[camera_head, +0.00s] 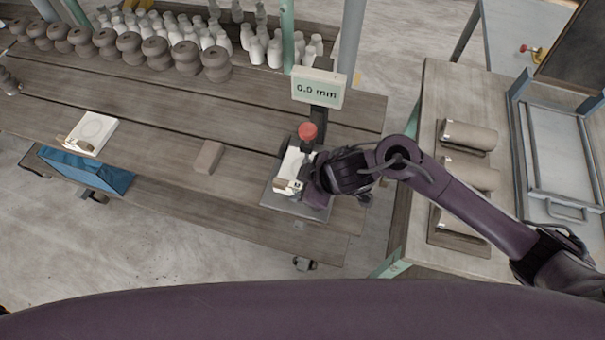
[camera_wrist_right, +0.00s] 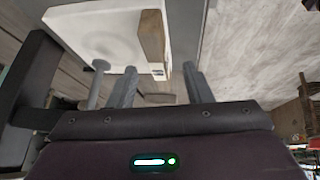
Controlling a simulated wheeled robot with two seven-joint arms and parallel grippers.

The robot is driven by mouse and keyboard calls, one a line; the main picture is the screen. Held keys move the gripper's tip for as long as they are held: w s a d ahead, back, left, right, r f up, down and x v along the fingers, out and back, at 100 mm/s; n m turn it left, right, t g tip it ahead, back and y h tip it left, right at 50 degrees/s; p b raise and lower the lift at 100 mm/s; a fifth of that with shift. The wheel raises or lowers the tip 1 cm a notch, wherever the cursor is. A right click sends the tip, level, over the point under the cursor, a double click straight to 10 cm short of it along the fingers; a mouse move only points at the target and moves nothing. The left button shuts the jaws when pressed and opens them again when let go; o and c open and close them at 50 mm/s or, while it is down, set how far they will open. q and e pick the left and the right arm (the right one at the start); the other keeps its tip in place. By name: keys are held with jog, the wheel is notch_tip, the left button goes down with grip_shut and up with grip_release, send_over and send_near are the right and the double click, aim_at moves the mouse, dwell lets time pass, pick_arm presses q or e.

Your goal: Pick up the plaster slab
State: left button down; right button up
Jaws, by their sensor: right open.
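A white plaster slab (camera_head: 291,168) lies on the grey base plate of a gauge, partly hidden by my right gripper. A second white slab with a round mark (camera_head: 92,131) lies at the left of the bench. My right gripper (camera_head: 303,180) is at the right front side of the slab on the gauge. In the wrist view a white slab (camera_wrist_right: 85,33) shows a shallow round hollow and a tan strip along one side. My open right gripper (camera_wrist_right: 160,78) has a fingertip on either side of the slab's near corner; contact cannot be told. My left gripper is not in view.
The gauge display (camera_head: 318,88) reads 0.0 mm, with a red knob (camera_head: 307,131) below it. A small grey-brown block (camera_head: 208,156) lies left of the gauge. Dark spools (camera_head: 155,52) and white bottles line the back. A blue tray (camera_head: 85,170) sits below the bench's front edge.

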jog(key=shift+x, duration=0.8)
jog(key=shift+w+a+f, duration=0.1)
jog(key=shift+f, duration=0.05)
jog(key=c, duration=1)
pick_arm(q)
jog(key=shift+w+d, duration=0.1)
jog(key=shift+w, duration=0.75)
